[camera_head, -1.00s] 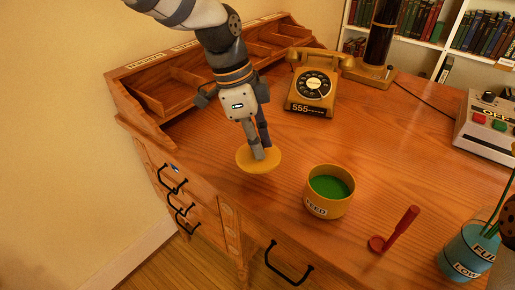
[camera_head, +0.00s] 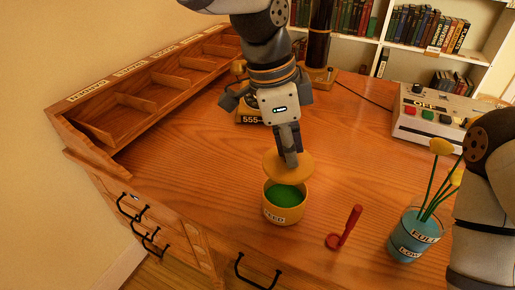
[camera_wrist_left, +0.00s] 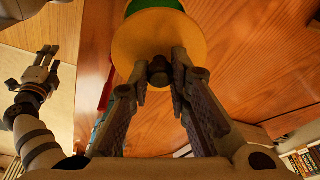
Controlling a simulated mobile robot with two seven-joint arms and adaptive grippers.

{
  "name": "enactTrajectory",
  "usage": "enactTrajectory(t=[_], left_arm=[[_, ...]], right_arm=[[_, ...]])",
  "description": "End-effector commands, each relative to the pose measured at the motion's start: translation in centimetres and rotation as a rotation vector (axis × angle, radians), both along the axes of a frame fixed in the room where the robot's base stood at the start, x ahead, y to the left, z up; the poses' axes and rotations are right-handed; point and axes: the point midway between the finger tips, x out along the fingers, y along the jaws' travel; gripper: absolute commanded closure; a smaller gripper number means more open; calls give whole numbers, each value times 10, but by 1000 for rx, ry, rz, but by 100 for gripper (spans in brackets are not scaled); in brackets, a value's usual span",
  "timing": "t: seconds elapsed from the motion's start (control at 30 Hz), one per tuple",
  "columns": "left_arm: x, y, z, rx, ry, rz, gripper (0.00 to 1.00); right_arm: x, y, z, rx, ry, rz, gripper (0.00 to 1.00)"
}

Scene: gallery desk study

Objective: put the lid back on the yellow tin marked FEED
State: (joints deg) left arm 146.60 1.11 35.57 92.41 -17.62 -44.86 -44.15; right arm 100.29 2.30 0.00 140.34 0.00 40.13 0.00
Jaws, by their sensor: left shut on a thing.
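The yellow tin marked FEED (camera_head: 284,213) stands upright and open on the desk, with green contents. Its round yellow lid (camera_head: 272,166) is held just above and behind the tin's opening, overlapping the far rim in the head view; I cannot tell if they touch. My left gripper (camera_head: 291,160) is shut on the lid's knob. In the left wrist view the fingers close on the dark knob (camera_wrist_left: 159,72) of the lid (camera_wrist_left: 158,38), with green showing past its edge. My right gripper (camera_wrist_left: 45,67) shows at the left of that view, fingers apart and empty.
A blue vase (camera_head: 406,238) with yellow flowers is further right, near my right arm. A button box (camera_head: 432,116) stands at the back right. The desk's left middle is clear.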

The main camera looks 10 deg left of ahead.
Motion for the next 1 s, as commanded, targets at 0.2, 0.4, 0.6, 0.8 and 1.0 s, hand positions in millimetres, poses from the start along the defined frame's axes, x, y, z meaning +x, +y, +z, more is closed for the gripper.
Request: enactTrajectory(t=[0.2,0.4,0.6,0.8,1.0], left_arm=[[0,0,-26,1,8,-1,100],[0,0,-51,1,8,-1,100],[0,0,-62,1,3,-1,100],[0,0,-64,0,2,0,100],[0,0,-63,0,2,0,100]], right_arm=[[-5,0,-4,0,17,0,60],[-12,0,-10,0,43,0,60],[-12,0,-10,0,46,0,60],[-12,0,-10,0,45,0,60],[-12,0,-10,0,45,0,60]])
